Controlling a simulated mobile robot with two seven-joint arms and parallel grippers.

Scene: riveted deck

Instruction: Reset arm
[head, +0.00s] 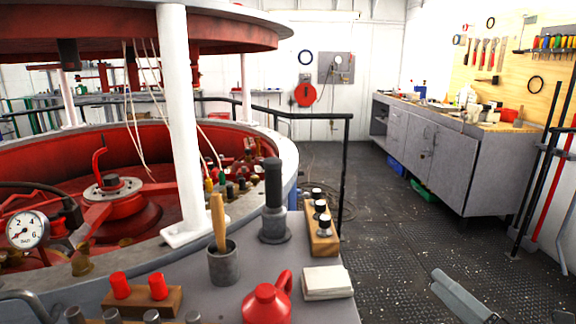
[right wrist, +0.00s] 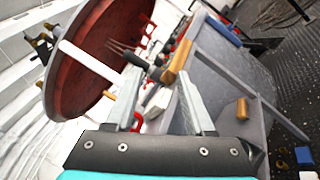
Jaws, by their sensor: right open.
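My right gripper (head: 462,296) shows at the lower right of the head view, over the dark deck and to the right of the grey bench. In the right wrist view my right gripper (right wrist: 158,88) has its two grey fingers spread apart. Nothing is held between them; the bench and its objects show beyond. My left gripper is not in the head view.
The grey bench (head: 205,300) carries a red can (head: 267,303), a cup (head: 223,264), a white pad (head: 327,282) and wooden blocks with knobs. A red round machine (head: 150,215) stands left. A grey cabinet (head: 430,155) stands right.

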